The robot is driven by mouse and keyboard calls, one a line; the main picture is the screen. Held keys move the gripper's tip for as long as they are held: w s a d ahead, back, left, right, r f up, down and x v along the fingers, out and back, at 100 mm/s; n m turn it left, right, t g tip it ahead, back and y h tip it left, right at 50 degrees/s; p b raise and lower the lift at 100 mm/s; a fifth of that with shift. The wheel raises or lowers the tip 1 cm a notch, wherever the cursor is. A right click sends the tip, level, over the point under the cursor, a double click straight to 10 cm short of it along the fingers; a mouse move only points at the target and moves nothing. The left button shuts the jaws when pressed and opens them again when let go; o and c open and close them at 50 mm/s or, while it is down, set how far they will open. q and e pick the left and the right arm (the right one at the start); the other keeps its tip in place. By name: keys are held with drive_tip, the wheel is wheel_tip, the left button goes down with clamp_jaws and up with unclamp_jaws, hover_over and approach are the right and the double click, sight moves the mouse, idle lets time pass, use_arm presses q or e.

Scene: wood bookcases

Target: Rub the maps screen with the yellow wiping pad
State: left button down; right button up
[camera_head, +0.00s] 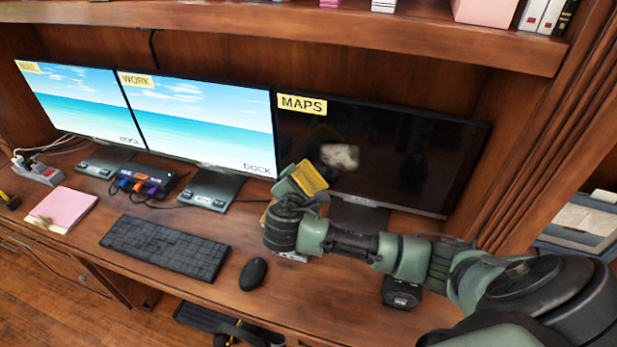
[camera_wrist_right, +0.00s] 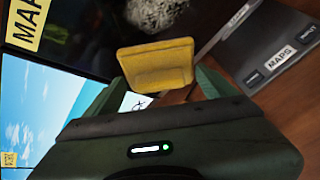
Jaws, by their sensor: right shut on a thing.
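The maps screen (camera_head: 400,150) is the dark right-hand monitor, with a yellow MAPS label at its upper left. A pale smudge (camera_head: 340,156) shows on its glass, left of the middle. My right gripper (camera_head: 298,184) is shut on the yellow wiping pad (camera_head: 311,178), in front of the screen's lower left part. In the right wrist view the yellow pad (camera_wrist_right: 155,66) sits between the fingers, and the smudge (camera_wrist_right: 155,12) lies just beyond it. I cannot tell whether the pad touches the glass. My left gripper is not in view.
The work screen (camera_head: 205,120) stands directly left of the maps screen. A keyboard (camera_head: 165,245), a mouse (camera_head: 253,274) and a pink note pad (camera_head: 62,208) lie on the desk. A dock with cables (camera_head: 140,182) stands between monitor bases. A shelf (camera_head: 400,35) overhangs the screens.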

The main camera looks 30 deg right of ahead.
sight(315, 170)
drive_tip(key=shift+s+d+n+t+p, duration=0.45)
drive_tip(key=shift+d+n+t, duration=0.2)
drive_tip(key=shift+n+t, duration=0.4)
drive_tip(key=shift+w+d+t+b, duration=0.25)
drive_tip(key=shift+w+b, duration=0.05)
drive_tip(key=shift+w, duration=0.1)
drive_tip(key=w+d+b, duration=0.2)
drive_tip(key=d, duration=0.1)
drive_tip(key=shift+w+d+f, duration=0.15)
drive_tip(key=shift+w, duration=0.15)
drive_tip(key=shift+w+d, duration=0.3)
drive_tip(key=shift+w, duration=0.05)
use_arm(q)
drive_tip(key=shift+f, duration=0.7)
drive_tip(key=shift+b, duration=0.3)
use_arm(e)
drive_tip(key=shift+w+d, duration=0.65)
drive_tip(key=shift+d, duration=0.15)
